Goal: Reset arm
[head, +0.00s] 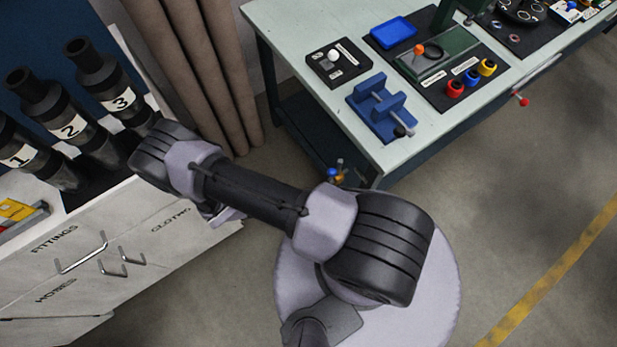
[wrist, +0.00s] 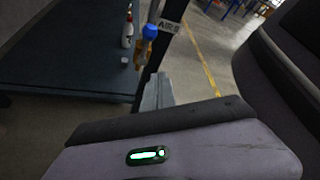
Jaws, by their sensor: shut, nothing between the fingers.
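My arm (head: 255,197) shows in the head view, reaching from the pale round base at the lower middle to the upper left. Its far joint (head: 168,160) is in front of the cabinet edge and overlaps the black tubes' side in the picture. In the wrist view, a pale part of my own body with a green light (wrist: 150,155) fills the bottom.
Black tubes numbered 1, 2 and 3 (head: 122,101) stand on a white cabinet (head: 130,262) at left. The workbench (head: 290,20) holds a blue fixture (head: 380,108), a blue tray (head: 393,32) and red, blue and yellow parts. Open floor (head: 540,180) lies at right.

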